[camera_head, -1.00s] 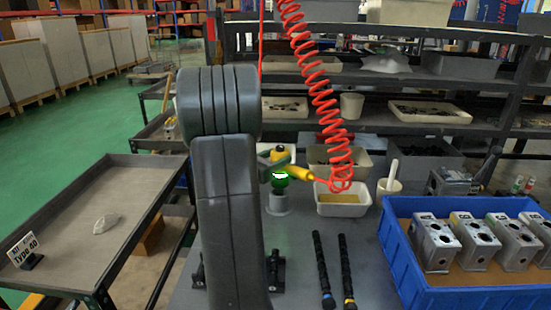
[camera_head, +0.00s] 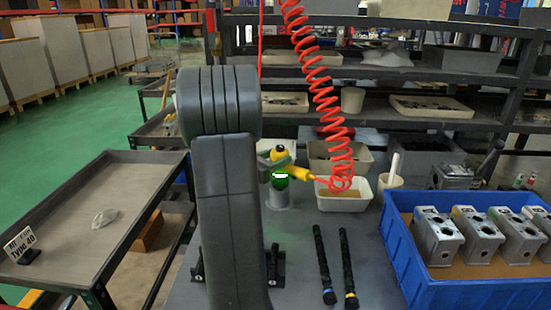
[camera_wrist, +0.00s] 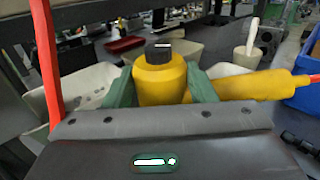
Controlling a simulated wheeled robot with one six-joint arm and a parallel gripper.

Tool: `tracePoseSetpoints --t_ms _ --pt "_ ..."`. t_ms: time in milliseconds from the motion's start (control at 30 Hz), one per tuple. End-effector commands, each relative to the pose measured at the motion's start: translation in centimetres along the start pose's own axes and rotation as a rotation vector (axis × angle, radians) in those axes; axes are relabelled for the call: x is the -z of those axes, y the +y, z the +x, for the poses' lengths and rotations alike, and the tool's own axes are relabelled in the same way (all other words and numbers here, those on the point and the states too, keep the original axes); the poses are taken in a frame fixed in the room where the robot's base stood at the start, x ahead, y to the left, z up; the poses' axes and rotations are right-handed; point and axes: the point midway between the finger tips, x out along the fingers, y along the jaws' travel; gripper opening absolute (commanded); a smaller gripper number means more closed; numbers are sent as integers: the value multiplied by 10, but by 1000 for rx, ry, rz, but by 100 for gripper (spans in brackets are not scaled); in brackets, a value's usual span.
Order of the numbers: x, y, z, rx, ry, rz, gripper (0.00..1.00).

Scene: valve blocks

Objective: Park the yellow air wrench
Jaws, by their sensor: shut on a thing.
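The yellow air wrench (camera_head: 298,173) is in my gripper (camera_head: 279,172), in front of the shelf and partly hidden by my arm. In the wrist view, the wrench's yellow body (camera_wrist: 162,82) with its black cap stands between the green fingers of my gripper (camera_wrist: 162,90), which are shut on it. Its handle points right, with the red coiled hose (camera_head: 325,100) at its end. A pale grey round stand (camera_head: 279,198) on the table lies just below the gripper in the head view. Whether the wrench touches it cannot be told.
A cream bin (camera_head: 342,200) is right of the wrench, and a white cup (camera_head: 390,185) stands beyond it. A blue crate (camera_head: 465,282) of valve blocks is at right. Two black rods (camera_head: 323,265) lie in front. A grey tray table (camera_head: 140,190) is at left.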

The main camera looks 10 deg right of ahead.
Motion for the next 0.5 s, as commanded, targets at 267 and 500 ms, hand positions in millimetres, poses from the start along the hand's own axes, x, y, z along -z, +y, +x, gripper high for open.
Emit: tracePoseSetpoints --t_ms 267,500 --pt "4 0 0 0 -5 2 14" --pt "8 0 0 0 -5 2 14"
